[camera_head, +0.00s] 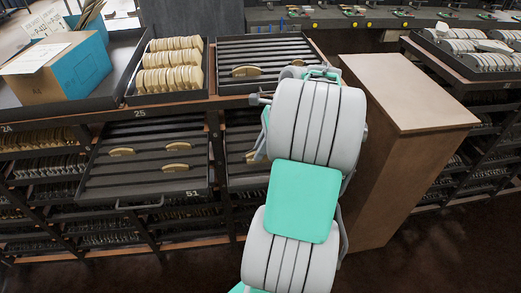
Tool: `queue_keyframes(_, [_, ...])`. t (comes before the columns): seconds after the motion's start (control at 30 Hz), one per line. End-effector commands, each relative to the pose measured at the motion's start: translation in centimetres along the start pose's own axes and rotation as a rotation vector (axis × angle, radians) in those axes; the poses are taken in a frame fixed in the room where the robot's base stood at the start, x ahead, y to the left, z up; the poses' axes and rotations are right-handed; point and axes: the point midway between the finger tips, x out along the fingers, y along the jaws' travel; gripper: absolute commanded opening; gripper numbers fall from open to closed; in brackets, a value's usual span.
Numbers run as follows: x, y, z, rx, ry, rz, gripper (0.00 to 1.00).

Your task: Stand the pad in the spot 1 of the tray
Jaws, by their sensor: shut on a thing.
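My arm rises from the bottom centre, and its large links hide most of my gripper (258,152). The gripper's visible part is a grey end at the arm's left edge, shut on a pad (249,158), a small tan curved piece partly hidden by the arm. Behind it is a dark slotted tray (232,180), mostly covered by the arm. A pulled-out slotted tray (100,188) marked 51 holds several tan pads. I cannot tell which slot is spot 1.
A bin (139,96) with rows of tan pads stands left of the upper tray. A cardboard box (57,70) sits farther left. A tall brown cabinet (405,95) stands close to my arm's right. Shelves of parts fill both sides below.

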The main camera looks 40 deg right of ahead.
Motion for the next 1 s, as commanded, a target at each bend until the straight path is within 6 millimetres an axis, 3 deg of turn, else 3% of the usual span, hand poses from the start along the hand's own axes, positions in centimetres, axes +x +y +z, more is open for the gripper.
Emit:
queue_keyframes(0.03, [1.0, 0.0, -0.4, -0.001, 0.000, -0.001, 0.00])
queue_keyframes(0.63, [5.7, 0.2, -2.3, -0.003, 0.000, 0.002, 0.00])
queue_keyframes(0.97, [6.3, 0.2, -2.6, -0.003, 0.000, 0.000, 0.00])
queue_keyframes(1.0, [6.3, 0.2, -2.6, -0.003, 0.000, 0.000, 0.16])
